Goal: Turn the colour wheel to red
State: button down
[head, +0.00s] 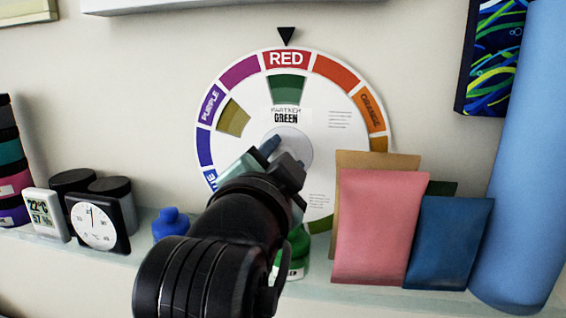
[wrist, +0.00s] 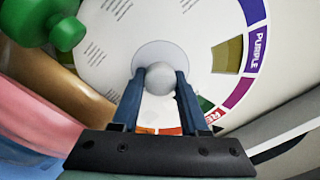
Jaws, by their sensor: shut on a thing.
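The colour wheel (head: 345,100) is a white disc on the wall with coloured segments around its rim. The red segment (head: 286,59) is at the top, directly under a black pointer (head: 287,36) on the wall. Purple is to its left and orange to its right. A window near the middle reads "GREEN". My gripper (head: 283,155) is at the wheel's centre. In the wrist view its two blue fingers (wrist: 158,86) are shut on a round grey knob (wrist: 159,78) at the hub of the wheel. My arm hides the lower part of the wheel in the head view.
Pink (head: 375,228) and blue (head: 444,243) pouches stand on the shelf at right, beside a tall blue cylinder (head: 520,170). A green bottle (head: 296,252) stands below the wheel. A dial clock (head: 97,226), a digital display (head: 43,213) and a small blue bottle (head: 170,223) stand at left.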

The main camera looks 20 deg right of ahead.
dwell(0.3)
jog(key=shift+c, duration=2.1)
grip_release()
jog(key=b+v, duration=0.3)
jog(key=v, duration=1)
jog(key=shift+b, duration=0.35)
